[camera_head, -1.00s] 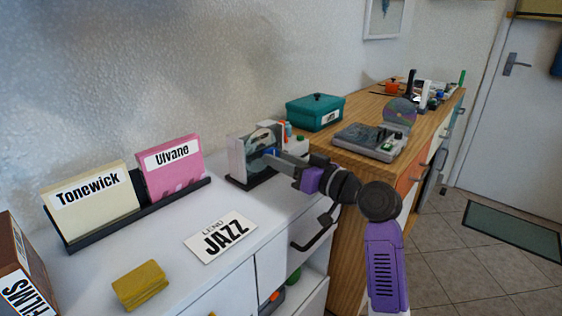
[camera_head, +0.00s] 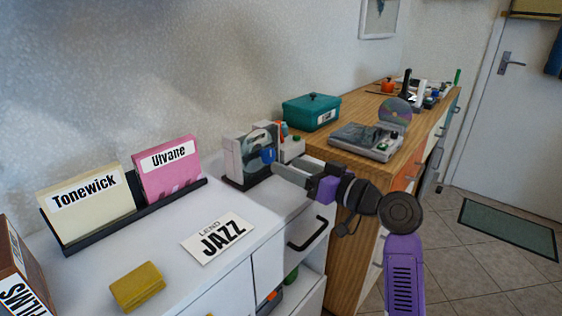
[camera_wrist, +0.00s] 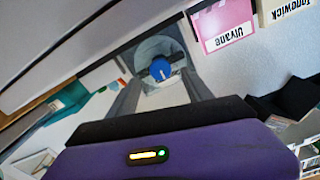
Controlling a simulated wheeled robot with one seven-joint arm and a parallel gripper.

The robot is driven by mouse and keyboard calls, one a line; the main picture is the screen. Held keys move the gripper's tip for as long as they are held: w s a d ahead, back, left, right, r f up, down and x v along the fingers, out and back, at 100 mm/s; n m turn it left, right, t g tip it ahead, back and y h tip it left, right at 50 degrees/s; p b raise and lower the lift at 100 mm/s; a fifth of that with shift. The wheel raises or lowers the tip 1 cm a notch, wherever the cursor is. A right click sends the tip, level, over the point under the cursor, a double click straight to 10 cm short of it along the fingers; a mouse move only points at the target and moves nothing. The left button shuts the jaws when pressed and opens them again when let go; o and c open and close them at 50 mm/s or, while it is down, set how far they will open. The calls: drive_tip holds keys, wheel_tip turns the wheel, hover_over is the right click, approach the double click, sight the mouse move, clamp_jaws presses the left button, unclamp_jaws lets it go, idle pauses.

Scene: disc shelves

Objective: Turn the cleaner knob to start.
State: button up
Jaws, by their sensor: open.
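The cleaner (camera_head: 236,161) is a white upright unit on a black base, at the back right of the white cabinet top. A shiny disc stands upright in it. Its round blue knob (camera_head: 268,155) faces my arm. In the wrist view the knob (camera_wrist: 160,69) shows a pale pointer line and sits in front of the disc (camera_wrist: 150,50). My gripper (camera_head: 279,165) is open and empty, just in front of the knob and apart from it. In the wrist view its two fingers stand to the left and right of the knob.
A rack (camera_head: 130,212) with Tonewick and Ulvane sleeves stands left. A Jazz card (camera_head: 218,238) and yellow block (camera_head: 137,287) lie on the cabinet. A teal box (camera_head: 311,112) and a grey player (camera_head: 366,141) stand on the wooden counter behind.

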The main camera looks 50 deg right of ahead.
drive_tip(key=shift+s, duration=1.55)
